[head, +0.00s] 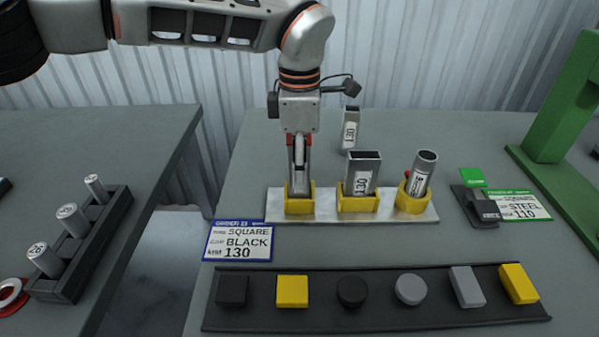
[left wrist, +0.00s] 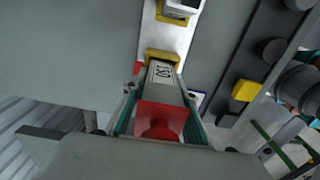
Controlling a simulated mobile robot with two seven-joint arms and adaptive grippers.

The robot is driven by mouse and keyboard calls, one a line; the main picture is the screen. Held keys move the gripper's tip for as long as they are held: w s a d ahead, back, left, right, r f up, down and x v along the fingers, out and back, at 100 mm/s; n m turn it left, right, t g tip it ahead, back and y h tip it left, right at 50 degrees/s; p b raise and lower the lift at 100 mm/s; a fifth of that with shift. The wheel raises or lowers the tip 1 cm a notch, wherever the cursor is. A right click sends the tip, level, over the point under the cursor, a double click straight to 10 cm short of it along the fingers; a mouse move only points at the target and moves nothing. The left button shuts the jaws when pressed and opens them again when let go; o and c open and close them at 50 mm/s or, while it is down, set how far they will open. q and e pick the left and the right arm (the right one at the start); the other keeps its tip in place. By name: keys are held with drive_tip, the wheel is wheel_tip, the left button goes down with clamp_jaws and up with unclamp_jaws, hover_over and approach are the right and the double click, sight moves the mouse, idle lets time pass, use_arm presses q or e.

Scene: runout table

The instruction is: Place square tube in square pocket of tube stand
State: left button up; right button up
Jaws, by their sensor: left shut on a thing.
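My left gripper (head: 300,155) points straight down over the left end of the tube stand (head: 325,200), a pale metal plate with three yellow pockets. It is shut on a grey square tube (head: 299,184), which also shows with a printed label in the left wrist view (left wrist: 162,76). The tube is upright, and its lower end meets the left yellow pocket (head: 299,206); how deep it sits is hidden. The middle pocket (head: 357,203) holds a wider rectangular tube (head: 362,173) labelled 130. The right pocket (head: 413,203) holds a round tube (head: 422,174). My right gripper is not in view.
Another labelled tube (head: 350,128) stands behind the stand. In front are an order card (head: 238,242) reading SQUARE, BLACK, 130 and a dark tray (head: 375,316) of caps. A green frame (head: 560,110) stands at right. A separate table (head: 150,130) at left holds a rack of cylinders (head: 85,245).

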use_arm(q)
drive_tip(key=shift+f, duration=0.55)
drive_tip(key=shift+f, duration=0.1)
drive_tip(key=o, duration=1.2)
wheel_tip(320, 180, up, 12)
drive_tip(key=shift+r+p, duration=0.1)
drive_tip(key=shift+p, duration=0.6)
